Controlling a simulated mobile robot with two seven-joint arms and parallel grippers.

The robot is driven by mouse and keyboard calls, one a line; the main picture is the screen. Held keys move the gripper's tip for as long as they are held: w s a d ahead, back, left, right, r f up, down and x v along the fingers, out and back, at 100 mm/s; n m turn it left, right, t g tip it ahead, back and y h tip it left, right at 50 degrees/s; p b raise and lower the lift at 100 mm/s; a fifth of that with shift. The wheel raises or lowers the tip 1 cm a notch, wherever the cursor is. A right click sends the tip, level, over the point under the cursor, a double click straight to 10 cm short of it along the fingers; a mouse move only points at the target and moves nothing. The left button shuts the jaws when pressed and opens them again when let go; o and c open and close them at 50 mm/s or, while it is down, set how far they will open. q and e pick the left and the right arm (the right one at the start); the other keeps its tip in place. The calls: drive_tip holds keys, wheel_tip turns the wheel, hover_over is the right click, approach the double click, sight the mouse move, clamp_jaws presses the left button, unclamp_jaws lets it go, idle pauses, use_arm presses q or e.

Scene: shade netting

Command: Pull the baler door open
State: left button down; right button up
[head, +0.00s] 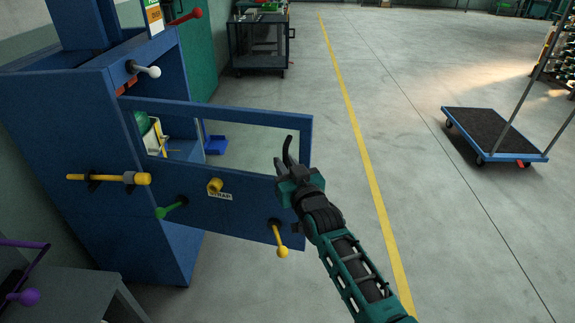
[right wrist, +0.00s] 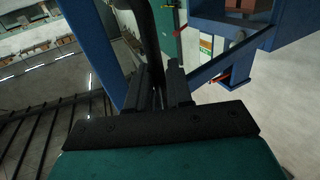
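The baler (head: 75,120) is a tall blue cabinet at the left of the head view. Its blue door (head: 240,205), with a window opening in its upper half, stands swung out, its right end clear of the cabinet. My right gripper (head: 284,168) is at the door's front near the right edge. A black curved handle (head: 289,147) rises from between its fingers. In the right wrist view the fingers (right wrist: 160,92) are close together around this dark bar (right wrist: 147,35). The fingers partly hide the handle. My left gripper is not in view.
A yellow knob (head: 215,186), yellow lever (head: 280,240) and green lever (head: 172,210) sit on or near the door. A purple-knobbed lever (head: 25,297) is at lower left. A flat cart (head: 495,135) stands at right. The floor right of the door is clear.

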drive_tip(key=shift+o, duration=1.4)
drive_tip(key=shift+a+r, duration=0.25)
drive_tip(key=shift+a, duration=0.25)
drive_tip(key=shift+d, duration=0.1)
drive_tip(key=shift+f, duration=0.1)
drive_tip(key=shift+d, duration=0.1)
drive_tip(key=p+v, duration=0.1)
drive_tip(key=v, duration=1.2)
drive_tip(key=shift+p, duration=0.4)
